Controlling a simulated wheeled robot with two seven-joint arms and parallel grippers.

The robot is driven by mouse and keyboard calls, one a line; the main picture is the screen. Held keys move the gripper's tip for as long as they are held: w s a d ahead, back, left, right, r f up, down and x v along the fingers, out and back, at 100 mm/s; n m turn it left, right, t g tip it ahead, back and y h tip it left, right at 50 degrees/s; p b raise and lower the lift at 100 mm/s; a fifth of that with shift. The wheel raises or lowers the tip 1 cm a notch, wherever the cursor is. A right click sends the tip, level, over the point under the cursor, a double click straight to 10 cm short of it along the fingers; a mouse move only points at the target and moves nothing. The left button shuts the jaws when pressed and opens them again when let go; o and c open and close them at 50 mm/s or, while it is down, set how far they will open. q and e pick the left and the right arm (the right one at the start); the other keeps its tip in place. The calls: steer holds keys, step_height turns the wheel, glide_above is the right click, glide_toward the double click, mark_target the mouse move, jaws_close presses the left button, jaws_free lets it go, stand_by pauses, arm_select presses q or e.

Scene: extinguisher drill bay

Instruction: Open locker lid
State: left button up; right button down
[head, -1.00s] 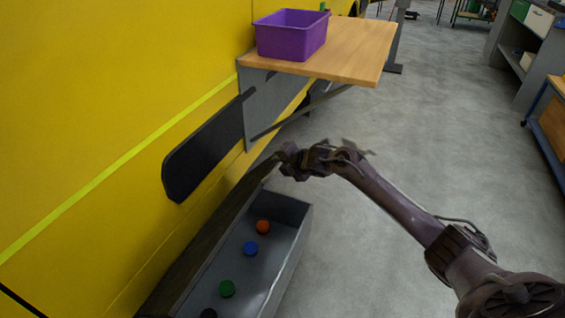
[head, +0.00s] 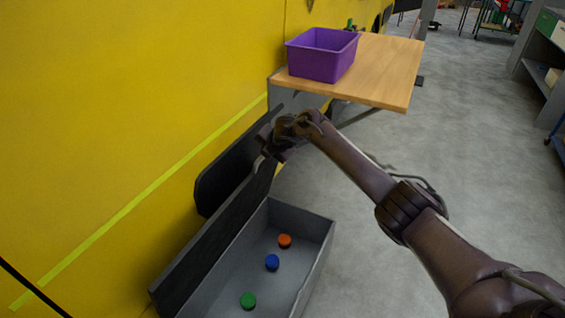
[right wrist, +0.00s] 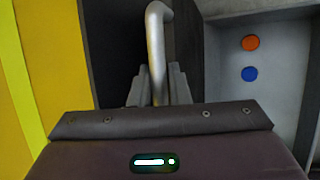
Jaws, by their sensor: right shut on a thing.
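The grey locker (head: 318,262) is an open-topped box low beside the yellow wall. Its dark lid (head: 215,245) stands raised along the wall side, steeply tilted, with the inside exposed. My right gripper (head: 266,148) is at the far upper end of the lid, shut on the pale metal handle (head: 257,163). In the right wrist view the handle (right wrist: 156,50) runs down between the fingers, with the dark lid (right wrist: 110,60) behind it. My left gripper is not in view.
Orange (head: 285,241), blue (head: 272,262) and green (head: 248,301) round pieces lie in the locker. A dark panel (head: 222,178) is on the wall behind the lid. A wooden shelf (head: 385,75) with a purple bin (head: 322,55) juts out above. Grey floor is clear at right.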

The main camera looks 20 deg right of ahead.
steer(key=shift+w+a+b, duration=0.4)
steer(key=shift+w+a, duration=0.45)
steer(key=shift+a, duration=0.05)
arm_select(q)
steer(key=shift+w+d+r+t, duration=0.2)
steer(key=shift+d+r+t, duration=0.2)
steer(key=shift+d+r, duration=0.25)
arm_select(e)
steer(key=shift+w+a+r, duration=0.15)
steer(key=shift+w+a, duration=0.1)
steer(key=shift+w, duration=0.05)
